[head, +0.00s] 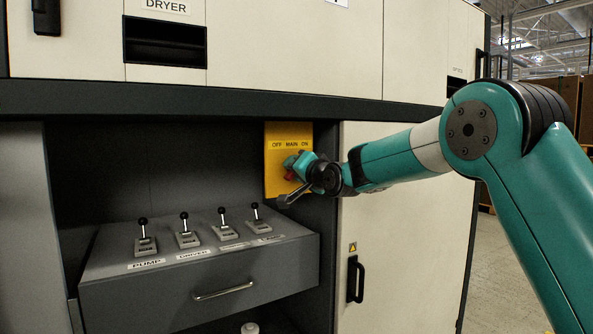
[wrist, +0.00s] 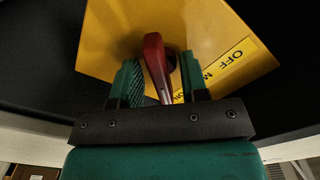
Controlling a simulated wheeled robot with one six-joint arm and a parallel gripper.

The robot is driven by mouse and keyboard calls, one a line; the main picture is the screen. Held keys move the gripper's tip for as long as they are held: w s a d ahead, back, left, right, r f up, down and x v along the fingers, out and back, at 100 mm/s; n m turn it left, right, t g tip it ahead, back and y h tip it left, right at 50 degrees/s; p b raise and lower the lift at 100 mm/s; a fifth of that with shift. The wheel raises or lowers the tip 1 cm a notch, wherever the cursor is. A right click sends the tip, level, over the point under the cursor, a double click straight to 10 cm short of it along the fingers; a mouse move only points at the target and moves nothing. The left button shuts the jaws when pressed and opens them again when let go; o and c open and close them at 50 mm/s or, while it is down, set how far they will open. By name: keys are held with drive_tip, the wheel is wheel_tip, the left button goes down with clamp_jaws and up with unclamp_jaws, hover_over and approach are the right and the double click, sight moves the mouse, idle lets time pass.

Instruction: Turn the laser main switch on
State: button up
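The main switch is a red handle (wrist: 156,65) on a yellow plate (head: 277,183) marked OFF MAIN ON. The plate also shows in the wrist view (wrist: 110,35). In the head view only a bit of red handle (head: 290,176) shows beside my gripper (head: 292,172), which hides the rest. In the wrist view my gripper (wrist: 160,80) has its two green fingers apart, one on each side of the handle. The handle is close to the left finger, and a gap shows toward the right finger. The handle's exact turn against the marks is hard to tell.
A grey drawer box (head: 200,285) with several black-knobbed levers stands left of the plate, inside a dark recess. A cabinet door (head: 400,250) with a black handle (head: 355,279) is at right. A dark ledge (head: 220,103) runs above.

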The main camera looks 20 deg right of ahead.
drive_tip(key=shift+s, duration=0.1)
drive_tip(key=b+v, duration=0.2)
drive_tip(key=v, duration=1.5)
drive_tip(key=shift+s+d, duration=0.1)
